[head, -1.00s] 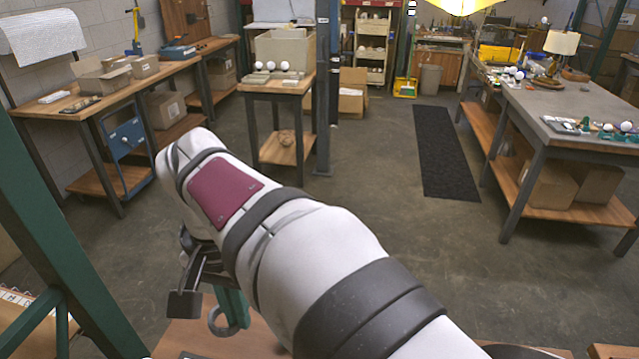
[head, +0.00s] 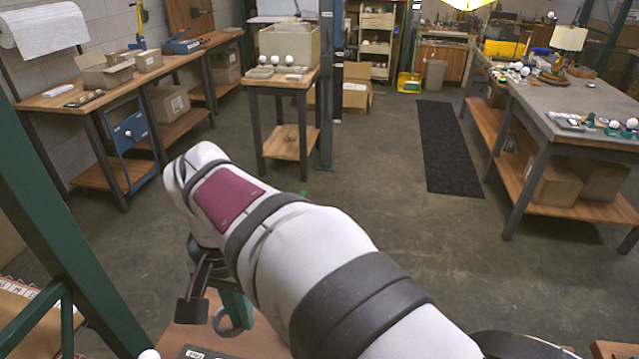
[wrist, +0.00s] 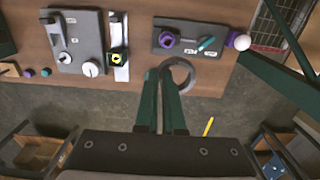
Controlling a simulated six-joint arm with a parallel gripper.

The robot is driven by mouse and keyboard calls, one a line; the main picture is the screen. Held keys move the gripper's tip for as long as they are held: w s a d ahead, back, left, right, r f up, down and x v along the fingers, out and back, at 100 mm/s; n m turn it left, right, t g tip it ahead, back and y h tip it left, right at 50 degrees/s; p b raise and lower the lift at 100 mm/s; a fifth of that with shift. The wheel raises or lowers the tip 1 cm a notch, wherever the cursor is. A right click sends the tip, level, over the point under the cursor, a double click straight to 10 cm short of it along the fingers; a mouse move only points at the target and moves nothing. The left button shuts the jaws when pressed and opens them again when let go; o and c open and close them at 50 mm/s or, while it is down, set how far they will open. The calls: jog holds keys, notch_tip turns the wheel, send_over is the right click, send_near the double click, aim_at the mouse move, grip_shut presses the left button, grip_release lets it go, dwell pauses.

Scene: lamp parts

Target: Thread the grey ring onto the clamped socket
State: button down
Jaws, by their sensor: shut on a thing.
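The grey ring (wrist: 191,76) is held at the tips of my gripper (wrist: 160,74) and sticks out to the right of the fingers in the wrist view. It also shows in the head view (head: 246,318), below my arm, with the green fingers beside it. In the wrist view the ring is above or near the bench's near edge, below the small dark tray. A dark block with a yellow top (wrist: 117,57) sits on a metal strip left of my fingers. I cannot tell whether this is the clamped socket; no socket is clearly recognisable.
A dark tray (wrist: 185,51) carries a purple part (wrist: 167,40) and a teal part (wrist: 207,44). A white ball (wrist: 242,42) is at its right. A grey plate (wrist: 75,30) with a white disc (wrist: 91,69) lies left. A green post (wrist: 283,73) stands right.

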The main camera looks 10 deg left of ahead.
jog(key=shift+f, duration=0.95)
jog(key=shift+f, duration=2)
jog(key=shift+f, duration=0.1)
jog(key=shift+f, duration=1.9)
jog(key=shift+f, duration=2)
jog(key=shift+f, duration=0.1)
jog(key=shift+f, duration=1.9)
